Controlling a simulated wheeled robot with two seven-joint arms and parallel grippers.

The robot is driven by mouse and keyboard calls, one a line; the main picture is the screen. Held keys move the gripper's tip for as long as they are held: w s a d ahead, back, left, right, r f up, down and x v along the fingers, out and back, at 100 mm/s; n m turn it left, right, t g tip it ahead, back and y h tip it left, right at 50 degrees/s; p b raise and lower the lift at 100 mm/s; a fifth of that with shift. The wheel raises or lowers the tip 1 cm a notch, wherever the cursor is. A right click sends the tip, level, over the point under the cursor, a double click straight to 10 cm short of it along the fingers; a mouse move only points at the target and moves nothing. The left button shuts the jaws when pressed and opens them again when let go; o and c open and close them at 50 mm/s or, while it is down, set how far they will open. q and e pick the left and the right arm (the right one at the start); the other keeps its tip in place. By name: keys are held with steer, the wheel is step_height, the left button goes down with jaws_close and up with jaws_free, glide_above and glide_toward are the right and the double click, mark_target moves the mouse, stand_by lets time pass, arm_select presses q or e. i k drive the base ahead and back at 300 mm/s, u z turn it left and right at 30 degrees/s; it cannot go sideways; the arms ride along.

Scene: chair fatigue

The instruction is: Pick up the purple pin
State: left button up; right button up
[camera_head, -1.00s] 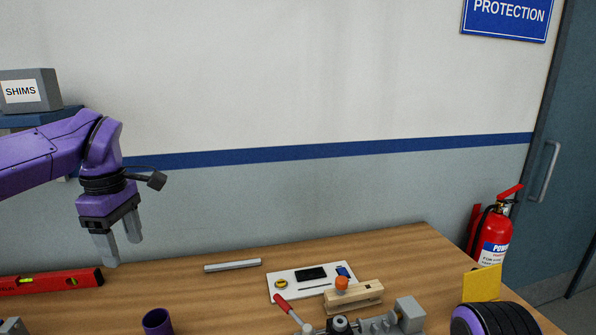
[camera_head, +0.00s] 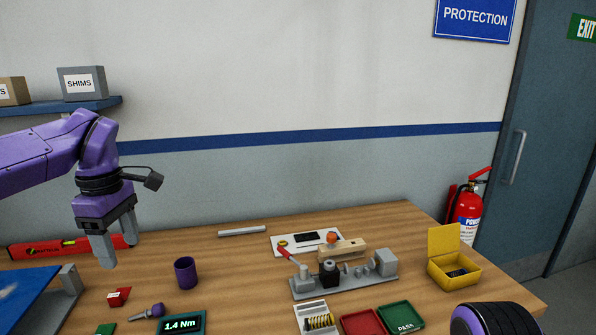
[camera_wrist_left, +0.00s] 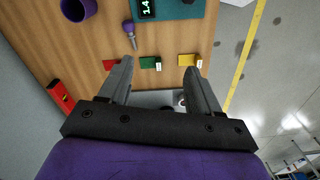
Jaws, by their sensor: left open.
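My left gripper (camera_head: 118,254) is open and empty, pointing down above the table's left side, left of the cup. Its fingers show in the left wrist view (camera_wrist_left: 158,65). My right gripper is out of view.
A torque display (camera_head: 181,324) is beside the purple-knobbed tool. Red (camera_head: 119,297) and green (camera_head: 106,328) blocks lie left of it. A grey fixture (camera_head: 335,280), red (camera_head: 362,322) and green trays (camera_head: 400,317) and an open yellow box (camera_head: 455,268) stand to the right.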

mark_target(158, 310)
steer(key=k, duration=0.9)
steer(key=u, duration=0.05)
